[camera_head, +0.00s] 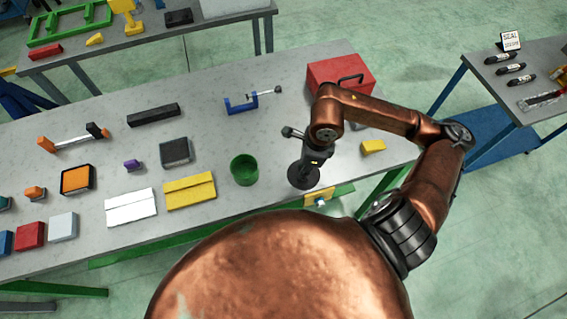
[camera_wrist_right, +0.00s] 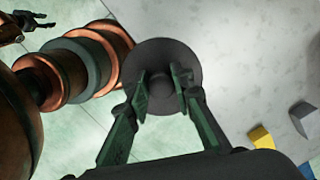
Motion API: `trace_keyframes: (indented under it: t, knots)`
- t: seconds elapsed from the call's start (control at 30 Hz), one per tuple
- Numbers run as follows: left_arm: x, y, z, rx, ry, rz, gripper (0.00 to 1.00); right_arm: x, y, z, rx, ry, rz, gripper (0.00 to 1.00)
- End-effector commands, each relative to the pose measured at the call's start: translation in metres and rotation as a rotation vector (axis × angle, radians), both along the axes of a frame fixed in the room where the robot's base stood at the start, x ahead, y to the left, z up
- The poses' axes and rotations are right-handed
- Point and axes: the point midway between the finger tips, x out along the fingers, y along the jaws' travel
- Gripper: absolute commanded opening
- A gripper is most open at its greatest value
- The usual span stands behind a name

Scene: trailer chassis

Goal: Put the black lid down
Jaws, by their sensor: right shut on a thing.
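The black lid (camera_head: 303,178) is a round dark disc with a knob, near the front edge of the grey table (camera_head: 225,108). My right gripper (camera_head: 312,158) points down and is shut on its knob. In the right wrist view, the two fingers of my right gripper (camera_wrist_right: 163,85) close on the knob at the middle of the lid (camera_wrist_right: 162,52). I cannot tell whether the lid touches the table or hangs just above it. A dark pronged shape at the upper left of the wrist view looks like my left gripper (camera_wrist_right: 35,22); its fingers are too small to judge.
A green round container (camera_head: 245,170) stands just left of the lid. A yellow block (camera_head: 373,146) and a red toolbox (camera_head: 335,75) lie right and behind. A blue clamp (camera_head: 242,104) lies farther back. Bare tabletop lies behind the container.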

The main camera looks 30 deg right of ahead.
Motion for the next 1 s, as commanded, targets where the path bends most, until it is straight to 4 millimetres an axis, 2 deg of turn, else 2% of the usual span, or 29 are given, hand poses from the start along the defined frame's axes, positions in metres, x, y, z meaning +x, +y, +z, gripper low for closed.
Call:
trace_keyframes:
  t: [0.1,0.2,0.37,0.47,0.77,1.0]
  knots:
    - [0.0,0.001,0.002,0.001,0.0,0.0,0.4,-0.01,-0.005,0.003,-0.001,0.001,-0.183,0.0]
    - [-0.001,0.001,0.002,0.001,0.001,-0.001,0.4,-0.015,-0.009,0.004,0.0,0.001,-0.291,0.0]
    - [-0.002,0.002,0.004,0.001,0.003,-0.001,0.4,-0.012,-0.01,0.003,0.003,0.001,-0.369,0.0]
    - [-0.003,0.002,0.007,0.003,0.004,-0.001,0.4,0.003,-0.009,-0.003,0.005,0.002,-0.377,0.0]
    - [-0.004,0.002,0.019,0.002,0.004,0.0,0.4,0.073,-0.005,-0.034,0.005,0.004,-0.376,0.0]
    - [-0.003,0.002,0.022,0.002,0.004,0.0,0.4,0.106,-0.003,-0.076,0.003,0.005,-0.373,0.0]
